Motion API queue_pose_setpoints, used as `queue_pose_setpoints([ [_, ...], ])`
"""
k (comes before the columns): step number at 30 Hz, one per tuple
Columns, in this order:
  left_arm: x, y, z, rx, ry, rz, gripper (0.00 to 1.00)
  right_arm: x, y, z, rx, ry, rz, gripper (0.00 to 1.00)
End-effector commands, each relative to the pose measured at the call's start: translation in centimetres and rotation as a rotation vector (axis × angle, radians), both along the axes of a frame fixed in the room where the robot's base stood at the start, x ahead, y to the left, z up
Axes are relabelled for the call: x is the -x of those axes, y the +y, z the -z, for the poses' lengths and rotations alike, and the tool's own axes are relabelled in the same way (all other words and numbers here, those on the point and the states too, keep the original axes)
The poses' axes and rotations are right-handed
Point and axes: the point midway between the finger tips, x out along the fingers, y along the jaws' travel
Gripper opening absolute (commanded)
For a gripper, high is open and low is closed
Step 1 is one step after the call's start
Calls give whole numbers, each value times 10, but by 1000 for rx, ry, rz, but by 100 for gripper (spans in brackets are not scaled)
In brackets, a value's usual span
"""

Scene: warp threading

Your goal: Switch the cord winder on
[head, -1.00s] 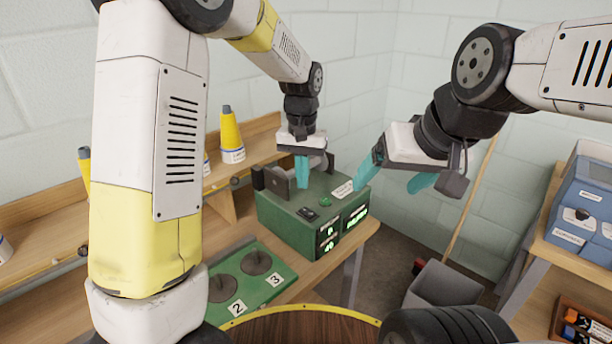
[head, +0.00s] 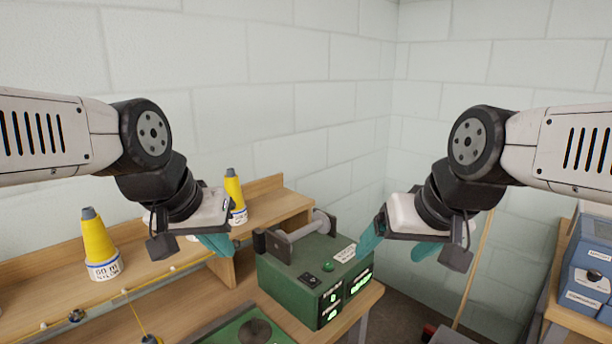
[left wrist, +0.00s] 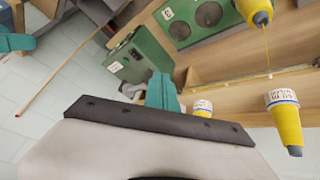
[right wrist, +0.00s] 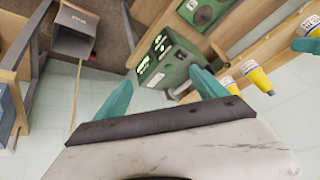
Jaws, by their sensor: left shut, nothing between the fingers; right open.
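The cord winder (head: 285,292) is a green box with a grey spindle on top, on the wooden bench. A black rocker switch (head: 310,280) and a green round button or lamp (head: 328,267) are on its top. Its front displays (head: 360,281) glow green. The winder also shows in the left wrist view (left wrist: 131,60) and right wrist view (right wrist: 172,72). My left gripper (head: 218,245) is shut and empty, left of the winder and apart from it. My right gripper (head: 398,248) is open and empty, to the right of the winder's far end.
Yellow thread cones (head: 98,240) stand on the wooden shelf at the left. A green plate with round discs (head: 255,331) lies in front of the winder. Blue bins (head: 590,270) stand on a rack at the right. The grey brick wall is behind.

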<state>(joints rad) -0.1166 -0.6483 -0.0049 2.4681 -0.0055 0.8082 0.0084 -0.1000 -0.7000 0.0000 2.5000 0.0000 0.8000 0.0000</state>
Motion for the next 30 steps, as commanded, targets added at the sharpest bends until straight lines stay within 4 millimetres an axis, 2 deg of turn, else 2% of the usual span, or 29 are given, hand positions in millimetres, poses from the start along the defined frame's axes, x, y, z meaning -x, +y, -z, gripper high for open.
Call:
queue_pose_setpoints([
  [4,10,3,1,0,-25,-10,0,0,0,0,0,0,0,82],
  [11,10,3,1,1,-27,-10,0,0,0,0,0,0,0,82],
  [17,10,3,1,1,-27,-11,0,-5,1,-2,32,6,-40,47],
  [20,10,3,1,1,-27,-11,0,-14,4,-4,102,19,-136,27],
  [24,10,3,1,1,-27,-11,0,-37,13,-6,253,50,-366,0],
  [30,10,3,1,1,-27,-11,0,-76,32,-5,457,93,-768,0],
])
